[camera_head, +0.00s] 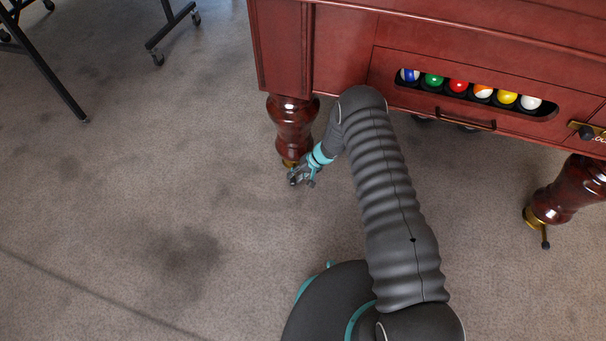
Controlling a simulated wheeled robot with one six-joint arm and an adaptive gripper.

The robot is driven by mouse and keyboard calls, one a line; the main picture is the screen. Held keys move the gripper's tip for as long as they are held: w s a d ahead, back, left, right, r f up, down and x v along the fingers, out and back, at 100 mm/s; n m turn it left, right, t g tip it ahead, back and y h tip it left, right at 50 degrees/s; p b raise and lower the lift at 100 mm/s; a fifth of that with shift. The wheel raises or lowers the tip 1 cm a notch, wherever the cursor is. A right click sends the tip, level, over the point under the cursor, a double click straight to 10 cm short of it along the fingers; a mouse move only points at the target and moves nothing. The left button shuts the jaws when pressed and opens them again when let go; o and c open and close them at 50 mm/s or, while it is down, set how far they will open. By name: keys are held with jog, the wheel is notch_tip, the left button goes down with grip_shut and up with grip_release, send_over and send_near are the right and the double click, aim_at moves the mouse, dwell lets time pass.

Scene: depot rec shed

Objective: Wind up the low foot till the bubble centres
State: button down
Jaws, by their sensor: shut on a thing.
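A red-brown wooden pool table (345,52) fills the upper right. Its left turned leg (292,122) ends low down in a small brass foot (288,163). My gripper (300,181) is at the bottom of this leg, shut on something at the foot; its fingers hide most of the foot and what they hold. The right leg (570,192) stands on a brass foot (535,217) with a dark-ended lever (545,238) pointing down towards the front. No bubble that I can make out clearly shows; a small brass fitting (586,131) sits on the table's right front.
Several coloured balls (458,86) lie in a slot in the table front, above a dark handle (465,120). Black wheeled frame legs (160,38) stand at the upper left. The grey carpet (130,200) left of the leg is clear.

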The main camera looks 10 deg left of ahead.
jog(key=c, duration=0.8)
grip_release()
jog(key=shift+f, duration=0.1)
jog(key=v, duration=1.2)
jog(key=shift+s+a, duration=0.1)
